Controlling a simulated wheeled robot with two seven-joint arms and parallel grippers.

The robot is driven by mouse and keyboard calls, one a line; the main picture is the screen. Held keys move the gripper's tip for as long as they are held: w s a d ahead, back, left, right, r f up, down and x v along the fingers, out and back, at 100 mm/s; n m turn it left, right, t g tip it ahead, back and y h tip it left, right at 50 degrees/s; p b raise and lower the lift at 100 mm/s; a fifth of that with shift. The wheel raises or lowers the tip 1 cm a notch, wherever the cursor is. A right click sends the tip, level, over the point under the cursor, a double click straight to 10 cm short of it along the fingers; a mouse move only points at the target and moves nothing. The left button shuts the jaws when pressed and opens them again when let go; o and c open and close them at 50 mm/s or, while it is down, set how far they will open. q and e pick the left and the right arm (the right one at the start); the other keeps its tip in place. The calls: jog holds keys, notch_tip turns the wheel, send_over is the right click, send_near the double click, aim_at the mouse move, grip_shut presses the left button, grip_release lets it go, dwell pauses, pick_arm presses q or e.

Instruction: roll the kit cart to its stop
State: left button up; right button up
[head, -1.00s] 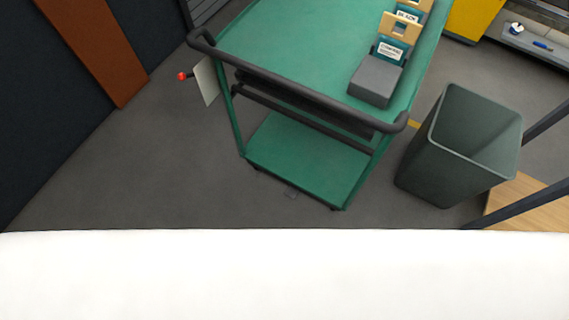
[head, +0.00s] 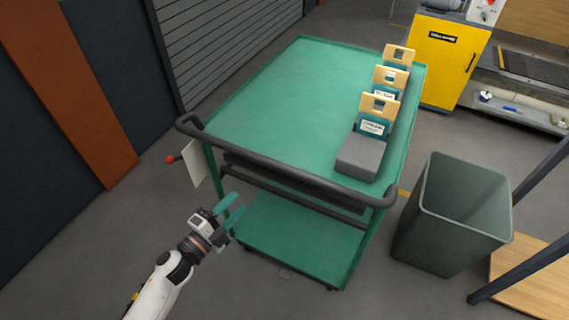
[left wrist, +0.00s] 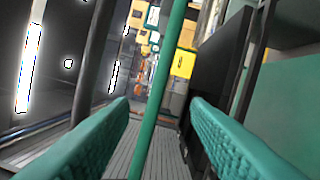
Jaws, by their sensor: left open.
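The kit cart (head: 290,95) is green with an upper and a lower shelf and stands ahead of me. Its dark push handle (head: 275,172) runs across the near end. Three boxes with tan tops (head: 378,112) and a grey block (head: 361,156) sit along its right side. My left gripper (head: 240,207) is open and empty, below the left part of the handle. In the left wrist view its teal fingers (left wrist: 157,108) are apart, with a green upright post (left wrist: 160,90) showing between them, beyond the fingers. I cannot tell whether they touch anything. The cart's stop is not identifiable.
A grey bin (head: 450,215) stands close to the cart's right. A yellow cabinet (head: 438,60) is behind on the right. Floor is clear at the left.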

aim_at(282, 163)
pick_arm(q)
jog(key=s+d+r+m+g+h, duration=0.2)
jog(key=d+r+m+h, duration=0.3)
jog(key=r, duration=0.4)
jog(key=w+d+r+m+p, duration=0.1)
jog(key=w+d+p, duration=0.1)
jog(key=w+d, duration=0.5)
jog(key=shift+w+d+r+y+p, duration=0.15)
jog(key=shift+d+r+y+p, duration=0.2)
jog(key=shift+d, duration=0.3)
grip_shut()
